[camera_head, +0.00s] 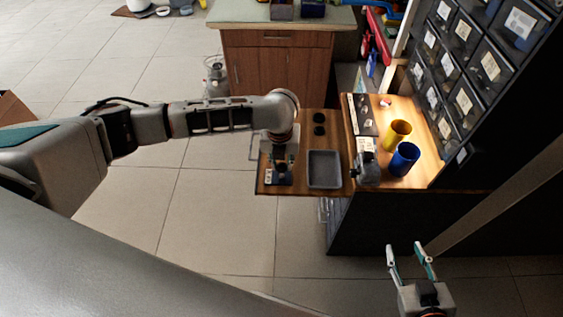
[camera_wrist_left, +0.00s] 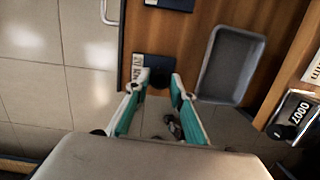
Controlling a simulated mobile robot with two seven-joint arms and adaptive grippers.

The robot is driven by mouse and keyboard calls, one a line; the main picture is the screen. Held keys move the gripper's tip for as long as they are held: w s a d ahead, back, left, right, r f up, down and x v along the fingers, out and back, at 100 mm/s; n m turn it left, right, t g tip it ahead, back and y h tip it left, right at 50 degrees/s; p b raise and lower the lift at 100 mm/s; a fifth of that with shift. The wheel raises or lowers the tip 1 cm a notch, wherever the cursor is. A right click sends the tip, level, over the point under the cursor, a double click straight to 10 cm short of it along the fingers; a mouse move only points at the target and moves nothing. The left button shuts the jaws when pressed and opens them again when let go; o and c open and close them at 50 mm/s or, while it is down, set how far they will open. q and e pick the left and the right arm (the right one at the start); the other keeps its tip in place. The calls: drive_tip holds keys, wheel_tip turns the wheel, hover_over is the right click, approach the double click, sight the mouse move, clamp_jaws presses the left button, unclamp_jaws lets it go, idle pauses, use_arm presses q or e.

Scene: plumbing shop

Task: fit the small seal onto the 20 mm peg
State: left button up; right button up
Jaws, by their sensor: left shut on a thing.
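In the left wrist view my left gripper (camera_wrist_left: 160,82) is shut on a small dark thing (camera_wrist_left: 158,80), likely the small seal, though its shape is hard to make out. The tips are over or beside a dark blue plate (camera_wrist_left: 140,66) with a white label that seems to read 20 mm. The 20 mm peg cannot be told apart from the dark thing here. In the head view my left gripper (camera_head: 279,168) hangs over the left part of the wooden board. My right gripper (camera_head: 408,252) is open and empty at lower right, away from the bench.
A grey tray (camera_head: 324,169) lies right of the left gripper. Two black round pieces (camera_head: 319,124) lie behind it. A grey device (camera_head: 368,170), a yellow cup (camera_head: 397,134) and a blue cup (camera_head: 404,159) stand further right, before dark drawers (camera_head: 463,65).

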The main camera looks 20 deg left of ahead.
sight(281, 170)
use_arm(q)
drive_tip(key=o, duration=0.4)
use_arm(e)
drive_tip(key=shift+f, duration=0.1)
drive_tip(key=shift+s+f+g, duration=0.8)
drive_tip(key=shift+s+f, duration=1.6)
drive_tip(key=shift+f, duration=1.4)
use_arm(q)
drive_tip(key=shift+r+p, duration=0.65)
drive_tip(key=shift+r, duration=0.2)
drive_tip(key=shift+s+r+p, duration=0.2)
drive_tip(key=shift+r+p, duration=0.6)
drive_tip(key=shift+p, duration=0.1)
drive_tip(key=r+p, duration=0.2)
drive_tip(key=p, duration=0.1)
drive_tip(key=s+r+p, duration=0.1)
drive_tip(key=r+p, duration=0.4)
drive_tip(key=p, duration=0.1)
drive_tip(key=shift+s+d+r+p, duration=0.15)
drive_tip(key=shift+r+p, duration=0.15)
drive_tip(key=shift+p, duration=0.05)
use_arm(e)
wheel_tip(281, 170, up, 10)
drive_tip(key=d+m, duration=0.1)
drive_tip(key=shift+s+d+f+h, duration=0.2)
drive_tip(key=shift+s+h, duration=0.1)
drive_tip(key=shift+s, duration=0.1)
